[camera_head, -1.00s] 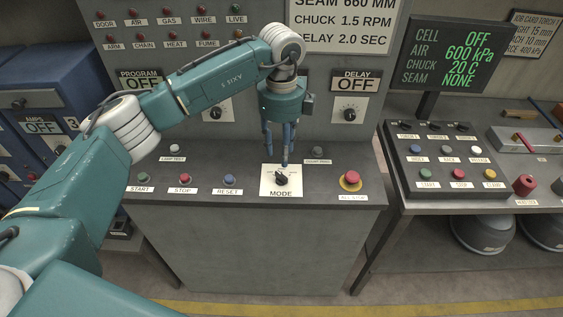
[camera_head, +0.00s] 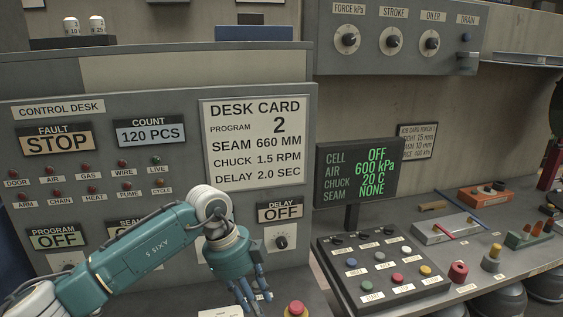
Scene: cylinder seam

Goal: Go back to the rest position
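My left arm comes in from the bottom left across the front of the grey control desk (camera_head: 205,88). Its gripper (camera_head: 252,300) hangs low at the bottom edge, fingers pointing down. Two fingers show apart, with nothing seen between them; the tips are close to the picture's edge. A red mushroom button (camera_head: 295,309) is just right of the fingers, apart from them in the picture. The DELAY knob (camera_head: 281,242) is up and to the right of the gripper. My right gripper is not in view.
A dark button box (camera_head: 380,270) stands on the right bench below a screen (camera_head: 358,170) reading CELL OFF. Several tools and coloured pieces, including a red cylinder (camera_head: 458,272), lie further right. A panel with knobs (camera_head: 395,40) hangs above.

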